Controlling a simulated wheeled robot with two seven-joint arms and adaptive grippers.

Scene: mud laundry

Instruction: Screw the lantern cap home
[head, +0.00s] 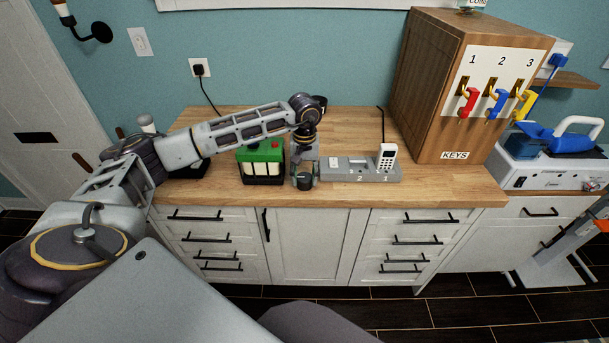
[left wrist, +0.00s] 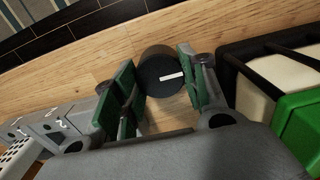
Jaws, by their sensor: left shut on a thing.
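A dark round cap (left wrist: 158,70) with a white mark on its top sits between the fingers of my left gripper (left wrist: 158,92) in the left wrist view. The gripper is shut on it. In the head view my left gripper (head: 304,172) points down at the counter's front part, and the dark cap (head: 305,183) shows at its fingertips. I cannot tell what is under the cap or how it is seated. My right gripper is out of view.
A grey numbered dock (head: 345,172) with a white handset (head: 387,157) lies close to the right of the gripper. A wooden key cabinet (head: 430,85) stands at the right. The wooden counter (head: 450,190) is bare along its front right edge.

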